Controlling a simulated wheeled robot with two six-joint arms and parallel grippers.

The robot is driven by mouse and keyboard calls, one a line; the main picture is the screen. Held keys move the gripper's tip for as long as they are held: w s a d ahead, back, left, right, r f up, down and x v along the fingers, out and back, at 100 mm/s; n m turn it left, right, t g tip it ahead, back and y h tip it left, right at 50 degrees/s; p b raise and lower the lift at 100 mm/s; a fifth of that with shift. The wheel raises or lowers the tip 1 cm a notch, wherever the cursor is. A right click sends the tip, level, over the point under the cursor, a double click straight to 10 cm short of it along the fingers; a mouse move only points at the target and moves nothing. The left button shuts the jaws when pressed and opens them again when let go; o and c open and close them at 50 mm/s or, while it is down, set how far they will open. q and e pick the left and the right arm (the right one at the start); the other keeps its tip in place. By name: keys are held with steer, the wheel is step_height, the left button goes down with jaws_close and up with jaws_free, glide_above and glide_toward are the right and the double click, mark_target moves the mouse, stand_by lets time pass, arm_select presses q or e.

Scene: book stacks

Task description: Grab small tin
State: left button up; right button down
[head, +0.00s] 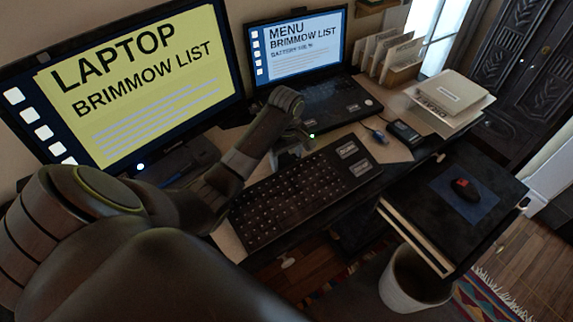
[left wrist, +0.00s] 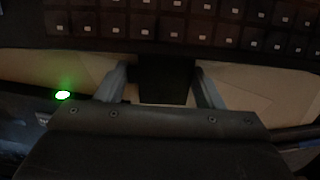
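My left gripper (head: 296,147) is over the desk between the keyboard (head: 300,192) and the small laptop (head: 318,95). In the left wrist view the left gripper (left wrist: 161,76) has its two fingers apart. A small dark block (left wrist: 165,84) shows between them, with narrow gaps on both sides. I cannot tell whether this is the small tin. In the head view the arm and gripper hide that spot. A small dark flat box (head: 405,132) lies right of the laptop; I cannot tell what it is. My right gripper is not in view.
A large monitor (head: 140,85) stands at the back left. A letter rack (head: 392,62) and a stack of books or papers (head: 450,98) stand at the right. A computer mouse (head: 467,190) lies on a dark lower surface. A bin (head: 412,282) is on the floor.

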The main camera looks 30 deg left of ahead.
arm_select(q)
steer(key=c, duration=0.3)
steer(key=shift+c, duration=0.2)
steer(key=shift+a, duration=0.1)
